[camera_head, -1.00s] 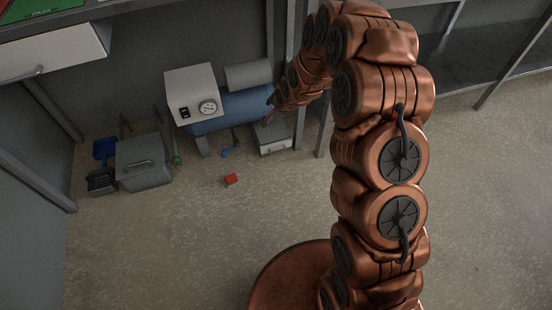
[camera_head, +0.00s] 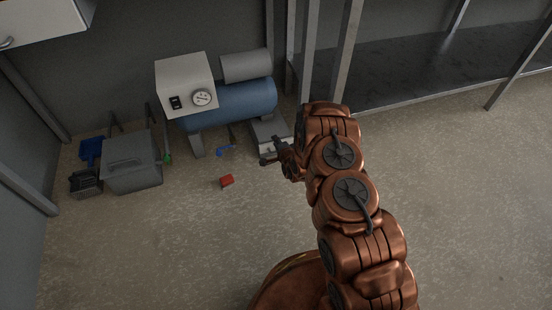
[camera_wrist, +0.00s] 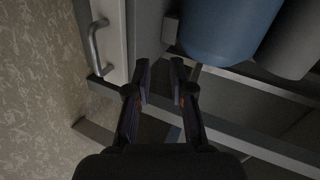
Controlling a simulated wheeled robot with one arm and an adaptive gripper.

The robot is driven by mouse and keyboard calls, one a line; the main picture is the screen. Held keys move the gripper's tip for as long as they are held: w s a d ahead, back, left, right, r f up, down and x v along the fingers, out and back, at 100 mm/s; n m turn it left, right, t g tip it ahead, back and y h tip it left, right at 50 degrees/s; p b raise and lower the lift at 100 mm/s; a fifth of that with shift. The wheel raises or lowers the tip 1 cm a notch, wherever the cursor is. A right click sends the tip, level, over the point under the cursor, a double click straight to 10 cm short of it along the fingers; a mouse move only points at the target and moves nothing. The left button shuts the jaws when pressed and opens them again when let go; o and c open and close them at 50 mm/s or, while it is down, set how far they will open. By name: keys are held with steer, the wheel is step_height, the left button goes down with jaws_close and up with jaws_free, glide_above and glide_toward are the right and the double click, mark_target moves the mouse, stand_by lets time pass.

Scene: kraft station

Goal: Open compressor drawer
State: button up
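The compressor (camera_head: 230,103) has a blue tank, a white box with a gauge and a grey cylinder on top. Its drawer is in a low grey unit (camera_head: 268,128) under the tank's right end; my gripper and arm partly hide the white front. In the wrist view the white drawer front (camera_wrist: 110,38) is at upper left with a grey bar handle (camera_wrist: 95,48). My gripper (camera_head: 268,158) is low in front of the unit. In the wrist view my gripper (camera_wrist: 160,68) is open and empty, its fingertips right of the handle and not around it.
A grey toolbox (camera_head: 132,162), a blue dustpan (camera_head: 90,150) and a dark basket (camera_head: 85,183) stand at left. A small red block (camera_head: 227,181) and a blue item (camera_head: 226,150) lie on the floor. Metal posts (camera_head: 343,55) rise to the right; the front floor is clear.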

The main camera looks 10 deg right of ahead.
steer(key=s+d+f+m+t+b, duration=0.2)
steer(key=s+f+b, duration=0.15)
steer(key=f, duration=0.75)
steer(key=shift+r+b+x, duration=0.2)
steer(key=shift+b+x, duration=1.7)
steer(key=shift+x, duration=2.15)
steer(key=shift+a, duration=0.2)
jaws_close()
